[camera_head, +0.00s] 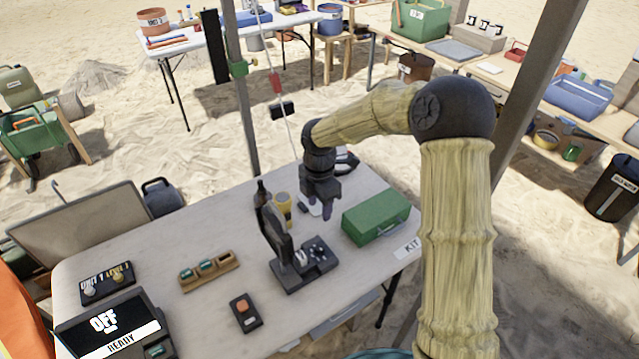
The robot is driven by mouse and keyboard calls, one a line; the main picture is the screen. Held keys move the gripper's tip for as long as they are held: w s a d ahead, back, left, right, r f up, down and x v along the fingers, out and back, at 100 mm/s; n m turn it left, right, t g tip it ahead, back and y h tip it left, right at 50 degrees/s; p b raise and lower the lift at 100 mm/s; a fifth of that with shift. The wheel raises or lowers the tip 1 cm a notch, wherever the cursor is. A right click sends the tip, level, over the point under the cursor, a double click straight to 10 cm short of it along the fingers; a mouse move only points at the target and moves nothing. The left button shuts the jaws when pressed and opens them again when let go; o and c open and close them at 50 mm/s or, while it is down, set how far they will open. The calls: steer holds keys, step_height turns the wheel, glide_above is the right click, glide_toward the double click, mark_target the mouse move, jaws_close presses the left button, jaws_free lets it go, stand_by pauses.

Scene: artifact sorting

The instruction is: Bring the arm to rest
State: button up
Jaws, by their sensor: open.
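My arm (455,230) rises at the right and bends over to the left above the white table (215,325). My gripper (322,205) points down over the table's far middle part. Its jaws are open, and I see nothing held between them. It hangs just behind a dark microscope-like instrument (290,250) and to the left of a closed green case (376,218). The fingertips are small and dark, and I cannot tell how high they are above the tabletop.
Near the gripper stands a yellow object (282,208). A wooden tray (210,272), a device with an orange button (244,312) and a screen reading OFF and READY (110,325) are on the table. A post (240,110) stands behind it. Sand surrounds the table.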

steer(key=s+d+r+m+t, duration=0.1)
steer(key=s+d+r+m, duration=0.2)
steer(key=s+d+m, duration=0.5)
steer(key=s+d+r+m+t+p, duration=0.1)
steer(key=s+d+r+m, duration=0.3)
steer(key=s+d+m, duration=0.3)
steer(key=s+m, duration=0.4)
steer(key=m, duration=0.6)
steer(key=shift+s+d+t, duration=0.2)
steer(key=shift+d+t, duration=0.1)
steer(key=shift+d, duration=0.1)
